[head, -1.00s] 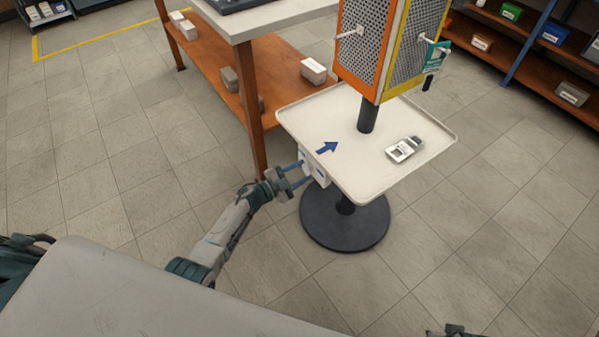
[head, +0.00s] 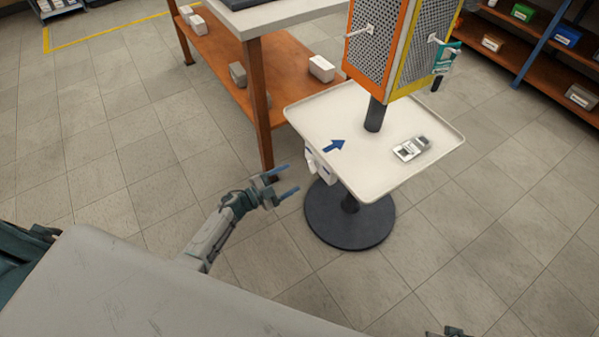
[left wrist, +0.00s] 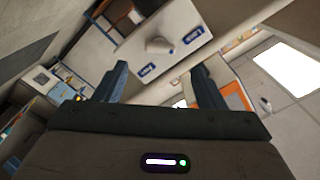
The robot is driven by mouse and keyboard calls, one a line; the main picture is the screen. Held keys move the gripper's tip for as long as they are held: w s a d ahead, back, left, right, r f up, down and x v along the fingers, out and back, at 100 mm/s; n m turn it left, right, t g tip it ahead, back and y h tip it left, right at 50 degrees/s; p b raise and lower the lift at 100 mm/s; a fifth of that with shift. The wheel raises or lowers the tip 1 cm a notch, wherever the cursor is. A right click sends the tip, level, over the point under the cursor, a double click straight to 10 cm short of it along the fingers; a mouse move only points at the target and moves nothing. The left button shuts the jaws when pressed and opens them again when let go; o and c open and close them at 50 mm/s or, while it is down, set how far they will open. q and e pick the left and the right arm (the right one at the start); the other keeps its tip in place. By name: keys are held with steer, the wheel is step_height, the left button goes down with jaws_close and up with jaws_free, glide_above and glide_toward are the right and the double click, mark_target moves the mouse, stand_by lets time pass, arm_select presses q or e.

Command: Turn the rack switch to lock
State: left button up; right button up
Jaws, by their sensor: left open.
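The rack switch (head: 318,168) is a white box with a pale knob on the left edge of the rack's tray. In the left wrist view its white panel shows a grey-white knob (left wrist: 158,46) with a blue label on either side. The labels are too small to read, and I cannot tell which setting the knob is at. My left gripper (head: 292,178) is open and empty, apart from the switch and to its left. In the left wrist view its fingers (left wrist: 158,71) stand wide apart below the knob. Only a dark piece, perhaps my right gripper (head: 455,331), shows at the bottom edge.
An orange-legged workbench (head: 225,50) is behind left. The floor around is clear.

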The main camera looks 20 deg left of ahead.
arm_select(q)
steer(key=v, duration=0.3)
steer(key=shift+s+a, duration=0.2)
stand_by(0.3)
